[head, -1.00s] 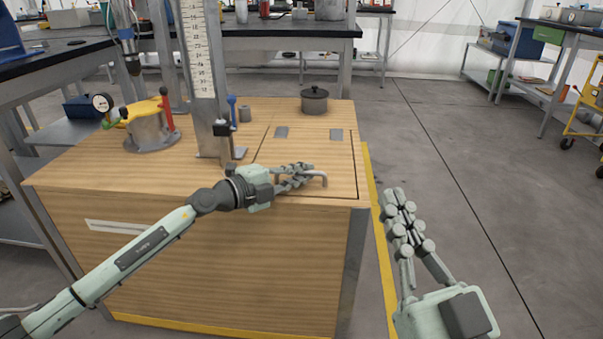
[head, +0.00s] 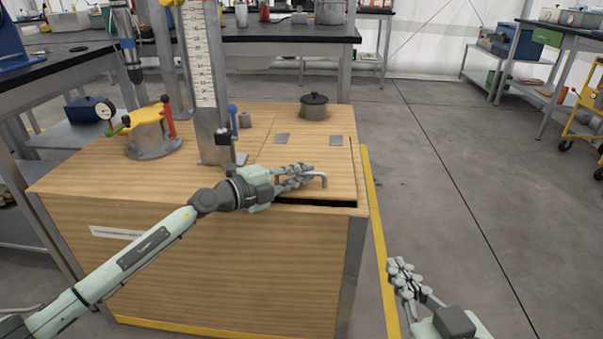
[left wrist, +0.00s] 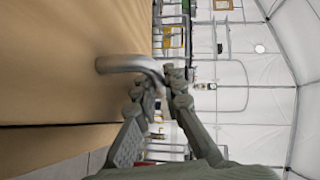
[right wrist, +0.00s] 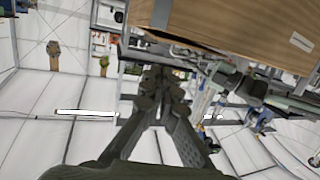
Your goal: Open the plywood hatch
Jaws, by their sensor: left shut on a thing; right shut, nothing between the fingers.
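The plywood hatch (head: 310,158) is in the top of the wooden box, with two grey hinge plates at its far side. Its front edge is raised a little, and a dark gap shows under it. My left gripper (head: 308,177) is shut on the hatch's metal handle (head: 322,180). In the left wrist view the bent handle (left wrist: 128,65) runs between the fingertips (left wrist: 165,85). My right gripper (head: 400,268) is shut and empty, low to the right of the box. In the right wrist view its fingers (right wrist: 160,80) are together.
A dark lidded pot (head: 314,106) stands on the box behind the hatch. A post with a scale (head: 203,80) and a yellow-topped fixture (head: 150,130) stand on the left of the box. Yellow floor tape (head: 378,230) runs along its right side. The floor further right is clear.

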